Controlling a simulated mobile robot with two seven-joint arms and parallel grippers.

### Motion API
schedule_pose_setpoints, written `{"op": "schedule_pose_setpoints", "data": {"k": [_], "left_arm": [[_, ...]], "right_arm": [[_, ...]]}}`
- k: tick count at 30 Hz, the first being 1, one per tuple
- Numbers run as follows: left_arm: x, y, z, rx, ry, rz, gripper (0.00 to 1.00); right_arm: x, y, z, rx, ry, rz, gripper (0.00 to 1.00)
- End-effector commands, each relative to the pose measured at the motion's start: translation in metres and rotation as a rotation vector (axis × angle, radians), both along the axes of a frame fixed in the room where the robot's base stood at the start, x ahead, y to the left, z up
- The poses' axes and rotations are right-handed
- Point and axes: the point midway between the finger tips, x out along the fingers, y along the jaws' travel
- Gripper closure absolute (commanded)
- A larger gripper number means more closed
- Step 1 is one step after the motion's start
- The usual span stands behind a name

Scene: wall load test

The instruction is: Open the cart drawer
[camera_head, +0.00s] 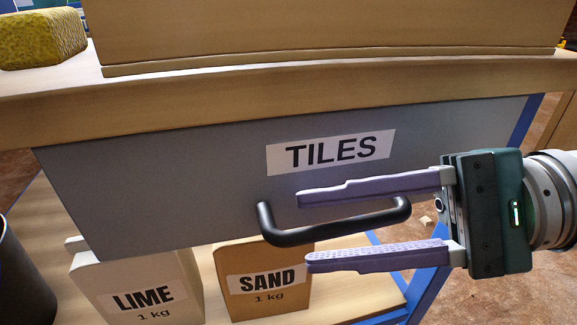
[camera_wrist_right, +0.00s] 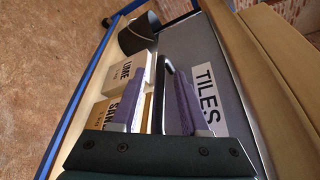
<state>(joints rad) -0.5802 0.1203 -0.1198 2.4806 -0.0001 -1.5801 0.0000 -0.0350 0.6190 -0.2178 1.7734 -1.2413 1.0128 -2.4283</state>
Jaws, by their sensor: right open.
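The grey cart drawer (camera_head: 180,170) with a "TILES" label (camera_head: 331,151) is under the wooden cart top (camera_head: 300,95) and looks closed. Its black bar handle (camera_head: 330,226) runs across the lower front. My right gripper (camera_head: 304,231) comes in from the right with its purple fingers apart, one above and one below the handle in the head view. In the right wrist view the handle (camera_wrist_right: 169,80) shows between the two fingers of my right gripper (camera_wrist_right: 155,105). I cannot tell whether a finger touches it. My left gripper is not in view.
A lime bag (camera_head: 138,290) and a sand bag (camera_head: 262,284) stand on the shelf below the drawer. A dark bucket (camera_head: 22,275) is at the left. A wooden box (camera_head: 320,30) and a yellow sponge-like block (camera_head: 42,38) sit on the cart top.

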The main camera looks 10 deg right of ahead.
Motion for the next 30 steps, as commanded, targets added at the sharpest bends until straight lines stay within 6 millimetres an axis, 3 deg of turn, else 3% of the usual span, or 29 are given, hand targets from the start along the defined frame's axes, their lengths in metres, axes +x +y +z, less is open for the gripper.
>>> {"op": "schedule_pose_setpoints", "data": {"k": [8,20,30], "left_arm": [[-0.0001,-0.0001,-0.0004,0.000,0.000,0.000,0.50],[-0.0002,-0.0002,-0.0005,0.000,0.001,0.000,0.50],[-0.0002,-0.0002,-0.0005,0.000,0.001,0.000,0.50]], "right_arm": [[0.0009,0.0020,0.0000,0.000,0.000,-0.001,0.55],[0.0007,0.0016,-0.0003,0.000,0.001,-0.001,1.00],[0.0007,0.0016,-0.0003,0.000,0.001,-0.001,1.00]]}}
